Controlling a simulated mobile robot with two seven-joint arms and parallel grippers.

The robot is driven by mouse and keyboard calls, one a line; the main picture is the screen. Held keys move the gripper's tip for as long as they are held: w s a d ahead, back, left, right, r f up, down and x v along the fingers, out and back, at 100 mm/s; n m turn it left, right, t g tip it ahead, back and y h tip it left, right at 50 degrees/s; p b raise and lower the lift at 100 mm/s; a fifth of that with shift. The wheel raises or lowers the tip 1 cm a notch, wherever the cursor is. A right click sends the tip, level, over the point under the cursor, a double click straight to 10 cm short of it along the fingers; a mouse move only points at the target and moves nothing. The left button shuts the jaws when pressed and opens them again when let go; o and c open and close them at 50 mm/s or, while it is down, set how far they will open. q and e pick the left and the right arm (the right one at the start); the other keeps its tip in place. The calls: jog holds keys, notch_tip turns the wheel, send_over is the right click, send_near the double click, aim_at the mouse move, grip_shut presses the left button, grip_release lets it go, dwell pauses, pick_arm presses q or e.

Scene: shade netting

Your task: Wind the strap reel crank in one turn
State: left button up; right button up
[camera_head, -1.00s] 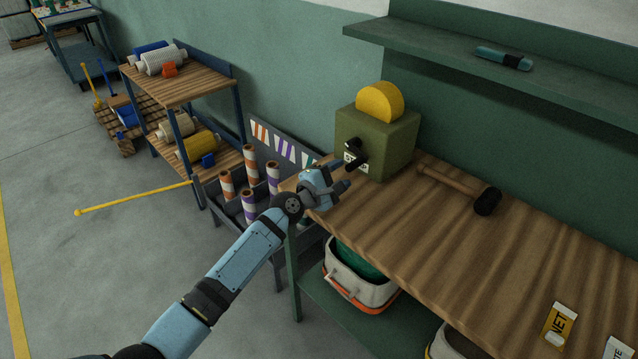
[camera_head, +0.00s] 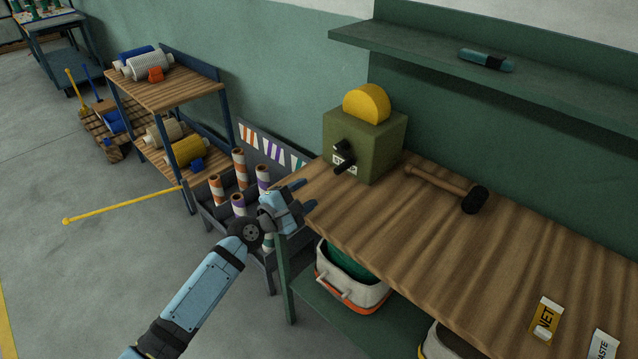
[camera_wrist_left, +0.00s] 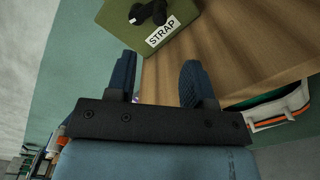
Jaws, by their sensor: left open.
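The strap reel is an olive-green box (camera_head: 378,140) with a yellow disc (camera_head: 367,104) standing out of its top, at the left end of the workbench. Its black crank (camera_head: 345,158) is on the front face, above a white label. In the left wrist view the crank (camera_wrist_left: 148,13) is at the top, and the label (camera_wrist_left: 165,31) reads STRAP. My left gripper (camera_head: 305,196) is open and empty, off the bench's left end and apart from the crank. Its two fingers show in the left wrist view (camera_wrist_left: 157,80). My right gripper is not in view.
A mallet (camera_head: 450,187) lies on the wooden bench (camera_head: 420,240) right of the box. Striped rolls (camera_head: 238,165) stand in a rack beside the bench end. A shelf (camera_head: 440,60) hangs above. A white bin (camera_head: 352,288) sits below. The bench middle is clear.

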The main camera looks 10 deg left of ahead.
aim_at(336, 173)
pick_arm(q)
jog(key=w+d+n+b, duration=0.1)
jog(key=w+d+n, duration=0.1)
jog(key=w+n, duration=0.1)
jog(key=w+d+n+b, duration=0.1)
jog(key=w+d+n, duration=0.2)
jog(key=w+n, duration=0.1)
jog(key=w+d+n+b, duration=0.2)
jog(key=w+d+n, duration=0.1)
jog(key=w, duration=0.1)
jog(key=shift+w+d+n, duration=0.1)
jog(key=shift+w+n, duration=0.05)
jog(key=shift+n, duration=0.15)
dwell(0.3)
jog(key=shift+f, duration=0.1)
grip_shut()
